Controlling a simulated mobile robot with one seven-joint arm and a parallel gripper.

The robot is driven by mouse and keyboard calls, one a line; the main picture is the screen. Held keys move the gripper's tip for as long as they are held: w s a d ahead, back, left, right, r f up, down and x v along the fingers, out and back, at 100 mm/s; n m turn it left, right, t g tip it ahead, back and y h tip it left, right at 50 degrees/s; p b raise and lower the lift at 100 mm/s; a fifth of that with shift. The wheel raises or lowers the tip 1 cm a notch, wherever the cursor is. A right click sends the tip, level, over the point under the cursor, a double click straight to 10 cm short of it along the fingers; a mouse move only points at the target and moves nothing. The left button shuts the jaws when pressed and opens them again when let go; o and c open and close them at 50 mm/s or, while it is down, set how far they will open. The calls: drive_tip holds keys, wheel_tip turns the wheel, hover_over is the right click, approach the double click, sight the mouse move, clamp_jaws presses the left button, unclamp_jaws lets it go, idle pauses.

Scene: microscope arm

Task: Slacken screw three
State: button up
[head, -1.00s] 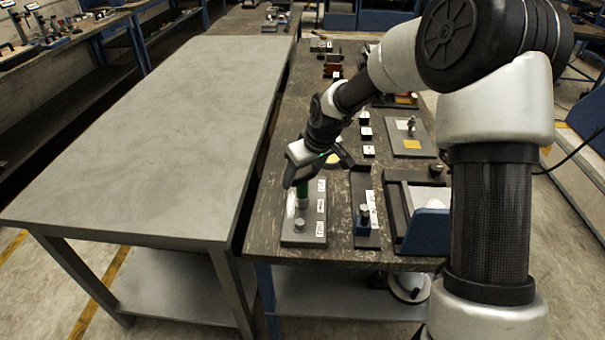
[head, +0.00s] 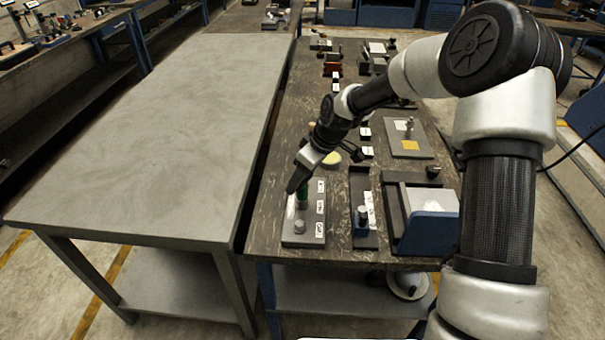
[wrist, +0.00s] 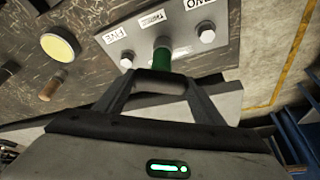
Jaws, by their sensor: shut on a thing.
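A grey plate (head: 291,239) lies at the near left of the dark bench, with several white labels along its right side. My gripper (head: 302,188) is above the plate's far part, shut on a tool with a green shaft (wrist: 162,60). In the wrist view, my gripper (wrist: 160,85) has its fingers either side of the tool's dark top. The green shaft stands at the middle position, by the middle label (wrist: 152,18), which seems to read THREE. A silver screw head (wrist: 208,34) is on one side and another (wrist: 127,60) on the other. The tool's contact with the middle screw is hidden.
A dark tray with a blue-based post (head: 362,218) stands right of the plate. A blue bin (head: 428,232) is further right. A round yellow disc (wrist: 60,46) and a brown peg (wrist: 53,84) lie beside the plate. The grey table (head: 150,150) at left is clear.

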drive_tip(key=shift+r, duration=0.1)
idle(0.3)
drive_tip(key=shift+w+n+g+y+p, duration=0.1)
drive_tip(key=shift+n+g+y+p, duration=0.25)
drive_tip(key=shift+n+p, duration=0.7)
drive_tip(key=shift+n+g, duration=0.35)
drive_tip(key=shift+n, duration=0.6)
drive_tip(key=shift+n+g+p, duration=0.5)
drive_tip(key=shift+n, duration=0.6)
drive_tip(key=shift+m+b, duration=0.35)
drive_tip(key=shift+m, duration=0.05)
drive_tip(key=shift+r, duration=0.1)
